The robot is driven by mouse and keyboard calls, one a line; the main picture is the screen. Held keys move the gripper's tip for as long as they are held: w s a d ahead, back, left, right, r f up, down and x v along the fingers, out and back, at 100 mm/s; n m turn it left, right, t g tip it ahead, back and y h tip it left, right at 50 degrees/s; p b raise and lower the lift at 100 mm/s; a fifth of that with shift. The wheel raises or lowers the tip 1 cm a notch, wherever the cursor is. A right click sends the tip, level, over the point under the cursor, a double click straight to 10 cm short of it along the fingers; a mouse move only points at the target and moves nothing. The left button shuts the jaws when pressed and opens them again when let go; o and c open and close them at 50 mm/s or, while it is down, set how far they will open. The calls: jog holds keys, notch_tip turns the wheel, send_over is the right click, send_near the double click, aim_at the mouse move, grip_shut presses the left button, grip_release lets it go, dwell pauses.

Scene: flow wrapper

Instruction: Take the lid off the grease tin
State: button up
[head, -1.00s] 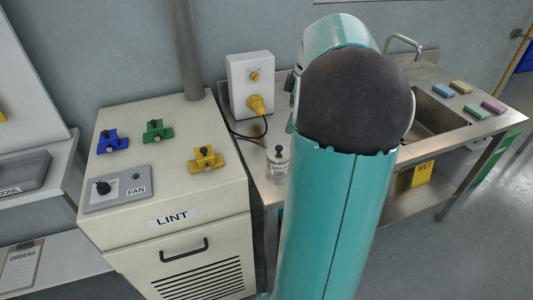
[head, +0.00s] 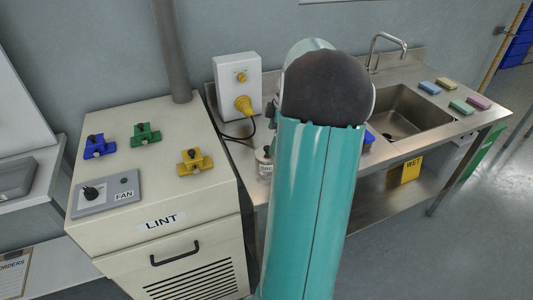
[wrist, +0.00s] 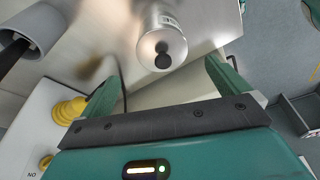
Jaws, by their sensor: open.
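The grease tin (head: 265,168) is a small pale metal can with a label and a black knob on top. It stands on the steel bench just right of the LINT cabinet, and my arm partly covers it in the head view. In the wrist view the tin (wrist: 167,22) is at top centre, its lid (wrist: 176,50) and round black knob facing the camera. My gripper (wrist: 160,76) is open, with green fingers at either side below the knob in the picture. Nothing is held. The fingers are hidden behind my arm in the head view.
A white box with a yellow plug (head: 243,104) and cable stands behind the tin. The LINT cabinet (head: 160,190) carries blue, green and yellow clamps. A sink (head: 405,112) and several sponges are on the right. A grey cylinder (wrist: 30,28) shows in the wrist view.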

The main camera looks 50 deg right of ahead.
aim_at(268, 147)
jog(key=x, duration=0.5)
jog(key=shift+a+f, duration=0.15)
jog(key=shift+a, duration=0.05)
jog(key=c, duration=1)
